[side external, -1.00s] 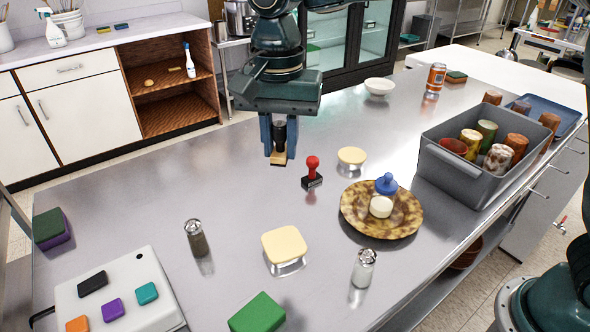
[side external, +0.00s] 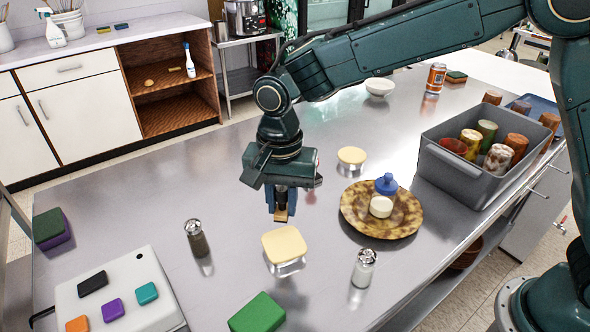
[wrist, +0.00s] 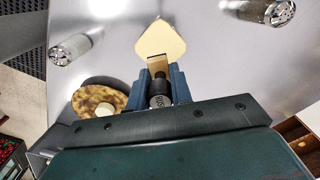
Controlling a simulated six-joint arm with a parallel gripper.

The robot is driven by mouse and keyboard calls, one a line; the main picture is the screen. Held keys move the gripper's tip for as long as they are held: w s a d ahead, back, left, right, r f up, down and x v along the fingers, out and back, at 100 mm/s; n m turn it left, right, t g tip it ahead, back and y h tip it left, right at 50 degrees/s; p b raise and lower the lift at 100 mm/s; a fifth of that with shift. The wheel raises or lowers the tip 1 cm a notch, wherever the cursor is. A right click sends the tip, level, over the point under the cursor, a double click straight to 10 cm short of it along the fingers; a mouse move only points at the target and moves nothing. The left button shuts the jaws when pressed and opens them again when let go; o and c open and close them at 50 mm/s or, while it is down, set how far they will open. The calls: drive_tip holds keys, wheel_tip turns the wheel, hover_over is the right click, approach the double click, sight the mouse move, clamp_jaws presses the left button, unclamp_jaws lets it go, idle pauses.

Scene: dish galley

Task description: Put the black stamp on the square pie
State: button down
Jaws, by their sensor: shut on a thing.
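My gripper (side external: 281,207) is shut on the black stamp (side external: 282,198), which has a dark handle and a flat wooden base. The stamp hangs upright, base down. In the side view it is above and just behind the square pie (side external: 284,243), apart from it as far as I can tell. The pie is pale yellow with rounded corners and sits on the steel table. In the wrist view the stamp (wrist: 158,87) is between the fingers, and its wooden base overlaps the near corner of the square pie (wrist: 162,37).
A pepper shaker (side external: 196,240) and salt shaker (side external: 363,270) flank the square pie. A brown plate (side external: 352,220) with a white piece and blue-knobbed stamp is at right. A round pie (side external: 352,156) is behind. A green sponge (side external: 258,313) is in front.

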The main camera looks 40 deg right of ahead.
sight(282, 189)
drive_tip(key=shift+f, duration=1.75)
drive_tip(key=shift+f, duration=2.15)
drive_tip(key=shift+f, duration=0.15)
drive_tip(key=c, duration=1.3)
unclamp_jaws()
drive_tip(key=shift+o, duration=0.2)
wheel_tip(282, 189, up, 12)
drive_tip(key=shift+r, duration=0.2)
